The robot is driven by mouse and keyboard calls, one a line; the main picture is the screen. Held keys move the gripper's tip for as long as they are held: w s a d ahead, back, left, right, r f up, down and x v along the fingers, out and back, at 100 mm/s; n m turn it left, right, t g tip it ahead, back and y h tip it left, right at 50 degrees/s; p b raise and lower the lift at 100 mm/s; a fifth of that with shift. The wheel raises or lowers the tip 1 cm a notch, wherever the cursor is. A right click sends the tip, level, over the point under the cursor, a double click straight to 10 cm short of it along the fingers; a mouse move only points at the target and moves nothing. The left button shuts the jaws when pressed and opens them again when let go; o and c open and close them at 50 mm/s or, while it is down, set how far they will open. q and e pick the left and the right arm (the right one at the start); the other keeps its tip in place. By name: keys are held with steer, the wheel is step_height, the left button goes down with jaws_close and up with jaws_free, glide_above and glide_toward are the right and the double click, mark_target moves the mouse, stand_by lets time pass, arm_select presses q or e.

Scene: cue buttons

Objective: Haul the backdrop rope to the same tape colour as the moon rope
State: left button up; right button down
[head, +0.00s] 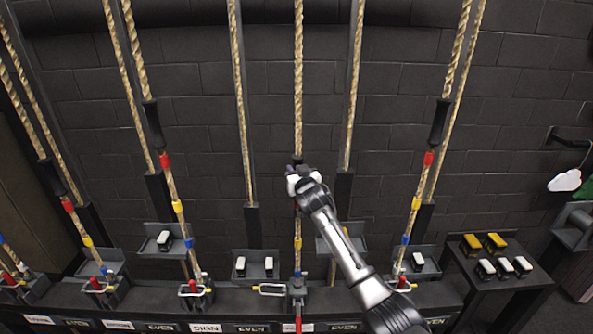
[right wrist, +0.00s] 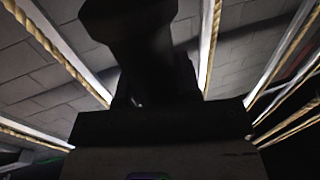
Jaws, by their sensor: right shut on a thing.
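My right gripper (head: 303,181) is shut on the middle rope line, at or just below the lower end of the thick tan rope (head: 298,80). A dark sleeve fills the middle of the right wrist view (right wrist: 130,50). Below the gripper, the line carries yellow tape (head: 298,243); red shows just under the gripper. Neighbouring ropes, left (head: 135,50) and right (head: 455,60), have black sleeves with red, yellow and blue tape below. I cannot read which rope is the backdrop's or the moon's. My left gripper is not in view.
A dark rail with locks, wire loops (head: 271,290) and small labels (head: 206,328) runs along the front. White blocks (head: 240,266) sit on trays. A side stand (head: 500,280) holds yellow and white blocks. A white cloud shape (head: 565,181) hangs at the right.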

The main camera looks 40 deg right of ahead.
steer(key=shift+r, duration=0.1)
steer(key=c, duration=1.2)
jaws_free()
steer(key=shift+c, duration=0.2)
steer(key=o, duration=0.4)
steer(key=shift+o, duration=0.2)
steer(key=shift+s, duration=0.15)
steer(key=b+v, duration=0.1)
steer(key=v, duration=1.2)
steer(key=shift+s+a, duration=0.2)
steer(key=shift+s, duration=0.05)
